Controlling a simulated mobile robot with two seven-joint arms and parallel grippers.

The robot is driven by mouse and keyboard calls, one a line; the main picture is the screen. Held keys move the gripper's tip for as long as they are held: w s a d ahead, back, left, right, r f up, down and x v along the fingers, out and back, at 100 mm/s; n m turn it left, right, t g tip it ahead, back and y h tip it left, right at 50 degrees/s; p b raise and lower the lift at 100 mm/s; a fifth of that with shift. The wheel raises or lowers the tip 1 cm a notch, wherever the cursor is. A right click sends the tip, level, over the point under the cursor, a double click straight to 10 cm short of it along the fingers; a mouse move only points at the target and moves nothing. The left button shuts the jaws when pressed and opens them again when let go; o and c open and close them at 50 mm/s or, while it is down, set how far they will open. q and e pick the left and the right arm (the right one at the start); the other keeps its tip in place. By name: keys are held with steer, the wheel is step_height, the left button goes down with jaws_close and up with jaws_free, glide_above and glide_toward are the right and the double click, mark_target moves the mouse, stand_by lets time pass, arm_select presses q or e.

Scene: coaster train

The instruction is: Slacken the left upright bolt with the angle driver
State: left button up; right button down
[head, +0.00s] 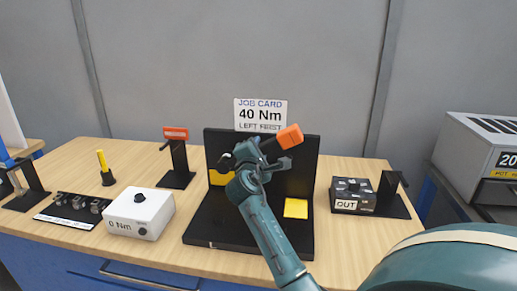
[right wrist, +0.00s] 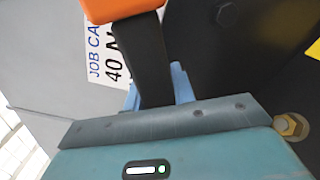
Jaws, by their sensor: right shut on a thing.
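My right gripper (head: 266,168) is shut on an orange-and-black tool (head: 290,136), which looks like the angle driver. It is held in front of the black upright panel (head: 305,165), its orange end up and to the right. The right wrist view shows the orange end (right wrist: 125,8) and the black shaft (right wrist: 150,65) between my fingers. A brass-coloured bolt (right wrist: 290,126) shows at the right of that view, beside the gripper; I cannot tell which bolt it is. My left gripper is out of view.
A job card (head: 260,114) reads 40 Nm, left first. A white box (head: 140,213) reading 0 Nm, a socket tray (head: 75,208) and a black stand (head: 178,163) are left. A black OUT box (head: 352,195) is right. Bare wood lies in front of the white box.

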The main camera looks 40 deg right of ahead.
mark_target(262, 136)
steer(key=shift+r, duration=0.25)
steer(key=shift+x, duration=0.8)
steer(key=shift+w+d, duration=0.15)
stand_by(0.3)
stand_by(0.4)
stand_by(0.8)
steer(key=shift+w+d, duration=0.25)
steer(key=shift+d, duration=0.05)
stand_by(0.3)
steer(key=shift+w+d, duration=0.3)
steer(key=shift+d, duration=0.05)
stand_by(1.0)
